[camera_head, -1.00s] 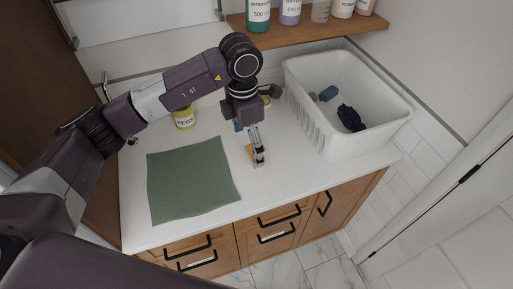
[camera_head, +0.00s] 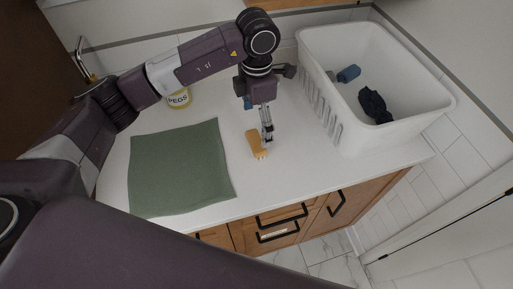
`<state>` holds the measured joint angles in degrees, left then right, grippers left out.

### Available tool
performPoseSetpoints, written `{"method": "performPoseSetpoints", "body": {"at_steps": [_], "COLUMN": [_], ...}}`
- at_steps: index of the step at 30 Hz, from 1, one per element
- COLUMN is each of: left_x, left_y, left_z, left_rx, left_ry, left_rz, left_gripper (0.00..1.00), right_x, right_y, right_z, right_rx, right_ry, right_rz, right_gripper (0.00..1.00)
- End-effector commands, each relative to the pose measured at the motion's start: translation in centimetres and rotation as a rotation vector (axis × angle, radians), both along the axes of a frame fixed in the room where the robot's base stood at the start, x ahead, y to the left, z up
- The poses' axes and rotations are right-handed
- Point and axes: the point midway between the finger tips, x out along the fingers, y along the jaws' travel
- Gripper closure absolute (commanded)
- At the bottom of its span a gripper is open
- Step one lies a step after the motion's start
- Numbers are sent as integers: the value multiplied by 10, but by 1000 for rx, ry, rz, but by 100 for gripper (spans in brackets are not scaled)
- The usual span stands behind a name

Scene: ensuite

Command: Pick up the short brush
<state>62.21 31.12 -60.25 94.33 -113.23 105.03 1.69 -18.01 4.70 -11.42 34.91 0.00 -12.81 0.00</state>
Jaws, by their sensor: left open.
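The short brush (camera_head: 254,143) appears to be the small tan piece with pale bristles at its near end, lying on the white counter (camera_head: 205,105) in the middle of the head view. My left gripper (camera_head: 267,139) points down over the counter, right beside the brush on its right. Its fingers are open and partly overlap the brush's right edge in the picture. I cannot tell whether they touch it. My right gripper is not in view.
A green cloth (camera_head: 180,168) lies to the left. A white basket (camera_head: 345,134) holding a blue item (camera_head: 348,74) and a dark cloth (camera_head: 374,104) stands to the right. A jar labelled PEGS (camera_head: 178,99) is behind my left arm. The counter's front edge is near.

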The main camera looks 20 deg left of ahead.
Motion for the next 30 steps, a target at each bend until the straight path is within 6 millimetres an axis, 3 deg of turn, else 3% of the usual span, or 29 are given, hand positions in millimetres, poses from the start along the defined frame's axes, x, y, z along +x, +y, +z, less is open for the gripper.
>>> {"method": "performPoseSetpoints", "body": {"at_steps": [8,15,19,28,30], "left_x": [-2,-8,-7,-6,-6], "left_y": [0,1,0,0,0], "left_z": [-27,-55,-73,-80,-80], "left_rx": [-1,1,-1,-1,-1], "left_ry": [4,6,4,0,0], "left_rz": [1,0,0,-1,0], "left_gripper": [11,11,11,11,18], "right_x": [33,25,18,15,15], "right_y": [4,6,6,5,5], "right_z": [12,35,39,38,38], "right_rx": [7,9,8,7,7], "right_ry": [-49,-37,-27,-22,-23], "right_rz": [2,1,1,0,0], "right_gripper": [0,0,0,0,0]}}
